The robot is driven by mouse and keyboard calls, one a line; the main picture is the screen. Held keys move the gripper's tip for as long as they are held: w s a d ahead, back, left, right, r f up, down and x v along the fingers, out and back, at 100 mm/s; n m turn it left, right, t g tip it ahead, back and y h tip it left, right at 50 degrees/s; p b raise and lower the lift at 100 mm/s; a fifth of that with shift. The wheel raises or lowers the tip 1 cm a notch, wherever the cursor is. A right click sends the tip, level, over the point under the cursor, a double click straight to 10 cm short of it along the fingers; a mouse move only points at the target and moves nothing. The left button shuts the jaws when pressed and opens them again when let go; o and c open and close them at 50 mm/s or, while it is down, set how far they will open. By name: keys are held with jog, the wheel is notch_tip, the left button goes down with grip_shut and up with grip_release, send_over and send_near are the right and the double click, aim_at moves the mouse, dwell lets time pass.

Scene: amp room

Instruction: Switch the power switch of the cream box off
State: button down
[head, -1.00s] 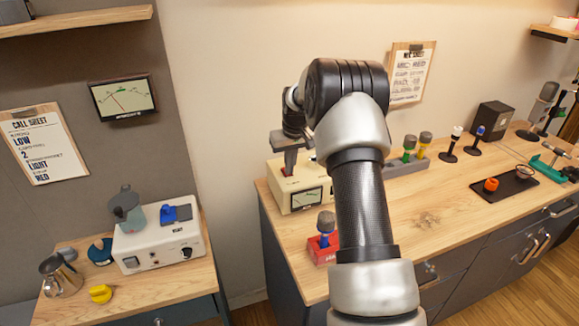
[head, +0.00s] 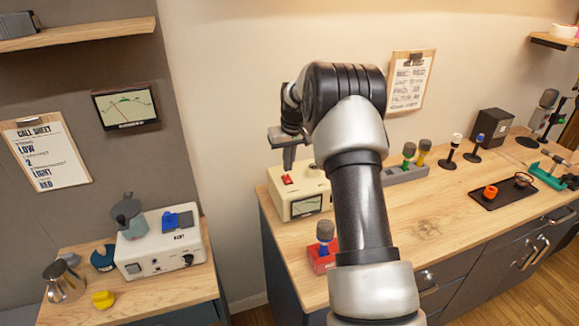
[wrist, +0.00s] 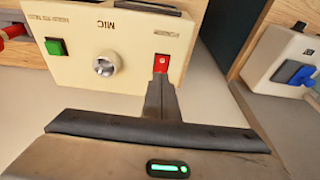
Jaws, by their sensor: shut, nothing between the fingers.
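The cream box (head: 275,196) stands at the left end of the long wooden counter, with a meter (head: 306,206) on its front. Its red power switch (head: 287,180) shows on top, and in the wrist view the red switch (wrist: 161,63) sits under the word POWER. Which way the rocker is tilted I cannot tell. My gripper (head: 289,168) is shut and empty, pointing down just above the switch. In the wrist view my fingertips (wrist: 160,84) appear right beside the switch; contact is not clear. My arm hides the box's right part in the head view.
On the box top are a silver knob (wrist: 104,66) marked MIC and a green button (wrist: 56,47). A red holder (head: 322,258) with a microphone stands in front. A white box (head: 160,248) is on the left counter. A grey rack (head: 405,174) holds microphones behind my arm.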

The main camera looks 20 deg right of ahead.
jog(key=s+b+v, duration=0.2)
jog(key=v, duration=0.8)
jog(key=shift+s, duration=0.2)
jog(key=s+a+r+t, duration=0.1)
jog(key=s+a+r, duration=0.45)
jog(key=s, duration=0.35)
jog(key=s+a+r, duration=0.4)
jog(key=s+r, duration=0.3)
jog(key=s, duration=0.2)
jog(key=s+a+f+t, duration=0.1)
jog(key=s+a, duration=0.1)
jog(key=s, duration=0.7)
jog(key=s+a+f, duration=0.2)
jog(key=s, duration=0.8)
jog(key=shift+f+t, duration=0.3)
jog(key=shift+t, duration=0.1)
